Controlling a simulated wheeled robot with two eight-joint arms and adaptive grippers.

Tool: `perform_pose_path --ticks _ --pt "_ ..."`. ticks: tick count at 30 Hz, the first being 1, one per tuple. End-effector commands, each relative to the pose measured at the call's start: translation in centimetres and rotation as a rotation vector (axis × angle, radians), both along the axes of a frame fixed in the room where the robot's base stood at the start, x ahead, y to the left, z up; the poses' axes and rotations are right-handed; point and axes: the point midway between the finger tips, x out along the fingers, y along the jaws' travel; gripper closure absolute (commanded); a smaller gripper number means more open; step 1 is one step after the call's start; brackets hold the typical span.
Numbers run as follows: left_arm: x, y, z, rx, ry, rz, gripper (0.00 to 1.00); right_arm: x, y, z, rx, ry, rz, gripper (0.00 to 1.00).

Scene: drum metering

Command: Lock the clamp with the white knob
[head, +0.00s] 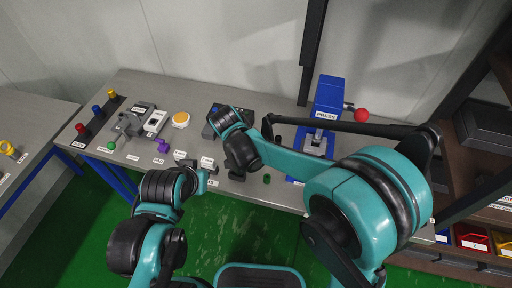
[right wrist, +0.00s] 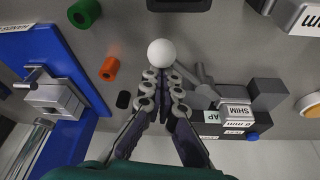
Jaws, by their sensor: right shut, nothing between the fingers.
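The white knob (right wrist: 161,52) is a round ball in the right wrist view, just beyond the tips of my right gripper (right wrist: 165,80). The gripper's two fingers are together with nothing between them. I cannot tell whether the tips touch the knob. A grey lever (right wrist: 203,82) lies right of the tips, by the grey and black clamp block (right wrist: 236,115) labelled SHIM. How the knob joins the lever is unclear. In the head view my right forearm and wrist hide the knob.
In the right wrist view an orange ring (right wrist: 109,68) and a green ring (right wrist: 84,13) lie left of the knob. A blue press (head: 328,97) with a red ball handle (head: 361,115) stands at the right of the bench. A yellow button (head: 181,120) sits left of my right wrist.

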Motion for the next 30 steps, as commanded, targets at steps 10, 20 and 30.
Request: perform_pose_path --ticks 10,20,30 --pt "0.0 0.0 0.4 0.000 0.000 0.000 1.00 -1.3 1.7 0.0 0.000 0.001 -0.324 1.00" --pt "0.0 0.0 0.7 0.000 0.000 0.000 1.00 -1.9 3.0 0.0 0.001 0.000 -0.386 1.00" --pt "0.0 0.0 0.8 0.000 0.000 0.000 1.00 -2.0 3.5 0.0 0.002 0.001 -0.384 1.00"
